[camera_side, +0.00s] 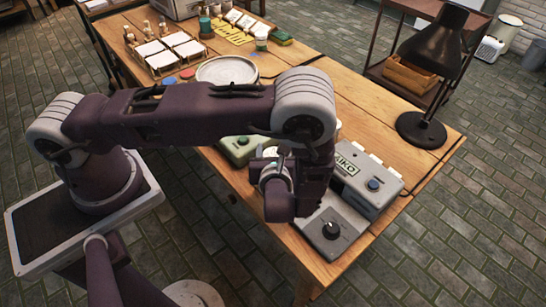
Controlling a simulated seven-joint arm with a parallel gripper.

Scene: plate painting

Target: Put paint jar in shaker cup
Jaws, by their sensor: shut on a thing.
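My gripper (276,180) is low over the front part of the table, just left of the grey machine. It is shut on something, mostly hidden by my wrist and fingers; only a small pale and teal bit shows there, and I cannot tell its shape. I cannot make out the paint jar clearly. The shaker cup is not clearly visible either; my arm covers the area between the green device and the grey machine.
A green device (236,149) is left of my wrist. A white round plate (227,70), a black lamp (430,60) and a wooden tray (152,50) stand farther back.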

